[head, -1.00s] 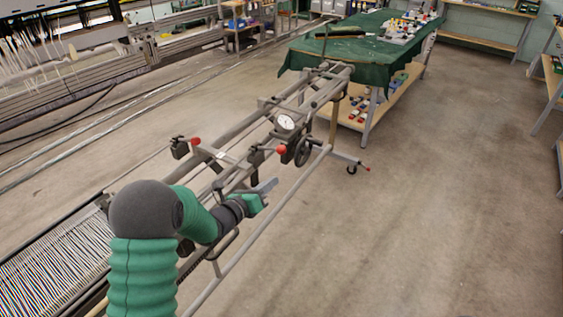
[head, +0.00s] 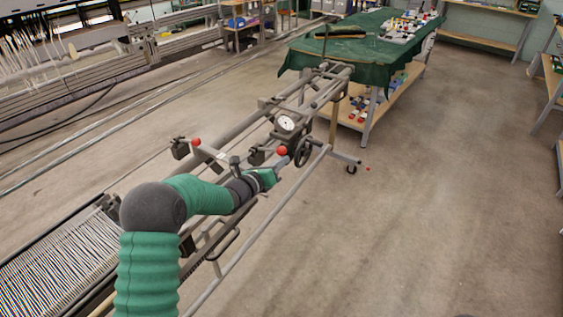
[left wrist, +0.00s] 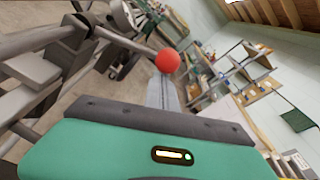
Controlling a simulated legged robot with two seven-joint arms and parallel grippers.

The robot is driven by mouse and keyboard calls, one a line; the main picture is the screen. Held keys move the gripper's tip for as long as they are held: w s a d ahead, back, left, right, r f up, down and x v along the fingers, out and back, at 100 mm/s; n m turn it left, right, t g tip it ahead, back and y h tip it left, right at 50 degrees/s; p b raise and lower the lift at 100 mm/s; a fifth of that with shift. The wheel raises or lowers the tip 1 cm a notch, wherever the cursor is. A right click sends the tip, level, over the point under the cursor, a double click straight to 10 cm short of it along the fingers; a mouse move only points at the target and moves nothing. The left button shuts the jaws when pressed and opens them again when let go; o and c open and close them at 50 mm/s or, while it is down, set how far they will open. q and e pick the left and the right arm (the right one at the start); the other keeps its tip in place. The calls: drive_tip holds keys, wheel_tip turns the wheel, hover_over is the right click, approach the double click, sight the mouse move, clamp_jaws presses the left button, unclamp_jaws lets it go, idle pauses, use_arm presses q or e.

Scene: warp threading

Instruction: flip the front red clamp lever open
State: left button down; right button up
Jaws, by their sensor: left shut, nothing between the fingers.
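The front red clamp lever (head: 282,151) ends in a red ball knob on the near side of the long grey frame; the knob also shows in the left wrist view (left wrist: 167,60). A second red knob (head: 196,142) stands on the far side of the frame. My left gripper (head: 282,162) is shut and empty. Its fingertips are right at the front knob, just below it in the head view. In the left wrist view the fingers (left wrist: 163,92) point at the knob and overlap its lower edge. I cannot tell whether they touch. My right gripper is not in view.
A dial gauge (head: 286,122) and a handwheel (head: 303,152) sit on the frame just beyond the knob. A table with a green cloth (head: 340,55) stands at the far end. Striped warp threads (head: 60,262) lie at the lower left. The floor at right is clear.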

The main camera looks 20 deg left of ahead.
use_arm(q)
drive_tip(key=shift+r, duration=0.15)
drive_tip(key=shift+r+n, duration=0.3)
drive_tip(key=shift+r, duration=0.1)
drive_tip(key=shift+a+r+n, duration=0.15)
drive_tip(key=shift+r+n, duration=0.55)
drive_tip(key=shift+r, duration=0.1)
drive_tip(key=w+a+r+n+t+h+p, duration=0.1)
drive_tip(key=w+a+r+n+p, duration=0.1)
drive_tip(key=a+r+n, duration=0.6)
drive_tip(key=a+n+p, duration=0.1)
drive_tip(key=a+n, duration=0.1)
drive_tip(key=n, duration=0.2)
drive_tip(key=shift+w+r+h+p, duration=0.15)
drive_tip(key=shift+w+h+p, duration=0.2)
drive_tip(key=shift+h+p, duration=0.05)
drive_tip(key=shift+a, duration=0.1)
